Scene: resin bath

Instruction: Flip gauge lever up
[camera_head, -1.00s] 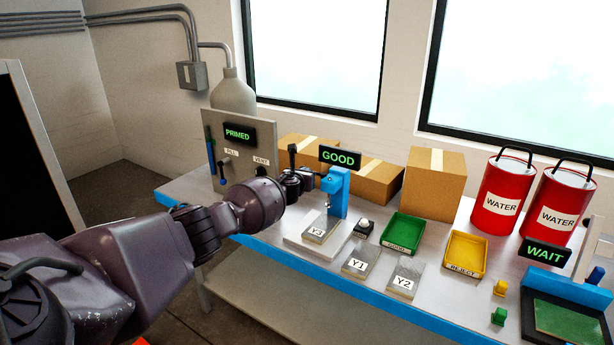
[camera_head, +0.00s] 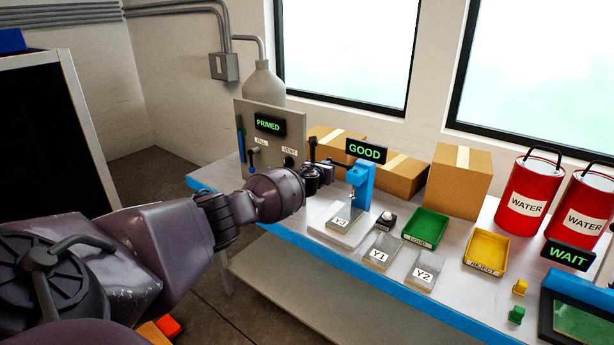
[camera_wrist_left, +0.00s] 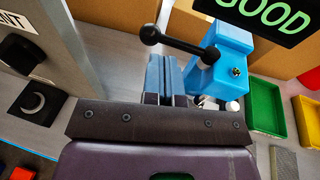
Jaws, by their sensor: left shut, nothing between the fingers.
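The blue gauge (camera_head: 361,188) stands on the bench under a sign reading GOOD (camera_head: 367,152). In the left wrist view the gauge (camera_wrist_left: 226,62) is right of centre. Its black lever with a round knob (camera_wrist_left: 150,34) sticks out to the left of the gauge, sloping slightly up towards the knob. My left gripper (camera_wrist_left: 167,78) is shut and empty, its fingertips close to the lever and left of the gauge body. Contact with the lever cannot be told. In the head view the left gripper (camera_head: 336,166) is just left of the gauge, partly hidden by its wrist. My right gripper is not in view.
A panel (camera_head: 246,130) with a PRIMED sign stands left of the gripper. Plate Y3 (camera_head: 342,222) lies under the gauge; plates Y1 (camera_head: 380,250) and Y2 (camera_head: 425,270) lie in front. A green tray (camera_head: 427,225) and yellow tray (camera_head: 488,250) are to the right; cardboard boxes (camera_head: 462,180) stand behind.

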